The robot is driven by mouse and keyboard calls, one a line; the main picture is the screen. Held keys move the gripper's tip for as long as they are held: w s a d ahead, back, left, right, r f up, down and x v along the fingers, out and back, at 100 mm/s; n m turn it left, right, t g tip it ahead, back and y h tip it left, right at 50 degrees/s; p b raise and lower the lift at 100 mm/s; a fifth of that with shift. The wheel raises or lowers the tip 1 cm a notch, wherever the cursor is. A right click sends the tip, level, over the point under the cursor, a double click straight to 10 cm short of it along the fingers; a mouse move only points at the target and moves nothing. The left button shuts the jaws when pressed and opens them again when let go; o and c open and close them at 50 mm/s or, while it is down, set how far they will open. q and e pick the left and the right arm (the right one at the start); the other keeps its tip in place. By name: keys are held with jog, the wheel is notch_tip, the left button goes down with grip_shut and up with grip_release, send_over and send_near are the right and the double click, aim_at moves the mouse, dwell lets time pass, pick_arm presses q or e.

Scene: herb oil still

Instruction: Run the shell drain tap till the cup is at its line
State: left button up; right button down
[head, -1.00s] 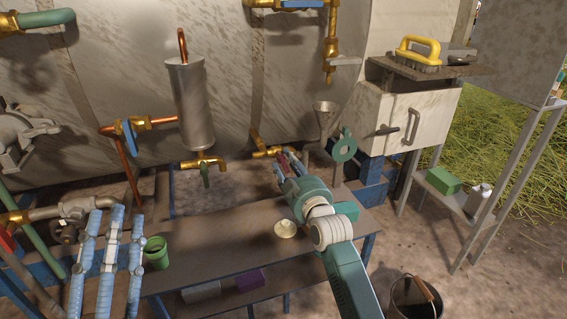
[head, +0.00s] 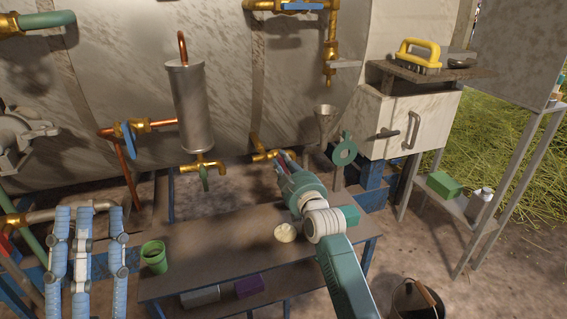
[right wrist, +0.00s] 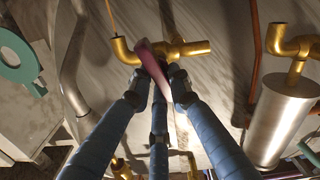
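A brass tap (head: 262,155) on the still's shell has a reddish-purple lever, clearer in the right wrist view (right wrist: 147,56). My right gripper (head: 281,160) is at this tap. In the right wrist view its fingertips (right wrist: 160,78) lie on either side of the lever; I cannot tell whether they press on it. A green cup (head: 154,258) stands upright at the bench's left end. My left gripper (head: 90,212) is open and empty, left of that cup. A pale, round thing (head: 286,232) sits on the bench beside my right forearm; I cannot tell what it is. No fill line shows.
A second brass tap (head: 203,165) hangs under the steel cylinder (head: 191,105). A funnel (head: 325,118) and a green ring (head: 343,152) stand behind my right arm. The bench (head: 220,245) is clear between cup and pale thing. A bucket (head: 415,300) stands at lower right.

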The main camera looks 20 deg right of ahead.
pick_arm(q)
jog(key=w+f+g+y+p, duration=0.25)
jog(key=w+f+g, duration=0.4)
jog(key=f, duration=0.35)
pick_arm(e)
jog(key=shift+d+r+m, duration=0.1)
jog(key=shift+m, duration=0.9)
jog(key=shift+d+m+p, duration=0.1)
jog(key=shift+m+p, duration=0.5)
jog(key=shift+p, duration=0.2)
jog(key=shift+m+p, duration=0.45)
jog(key=shift+m, duration=0.25)
pick_arm(q)
notch_tip(320, 180, down, 14)
jog(key=a+g+y, duration=0.1)
jog(key=g+y, duration=0.1)
jog(key=g, duration=0.4)
jog(key=shift+s+a+f, duration=0.2)
jog(key=shift+s+a, duration=0.05)
jog(key=shift+s, duration=0.05)
jog(key=shift+g, duration=0.25)
pick_arm(e)
jog(key=c, duration=1.6)
grip_release()
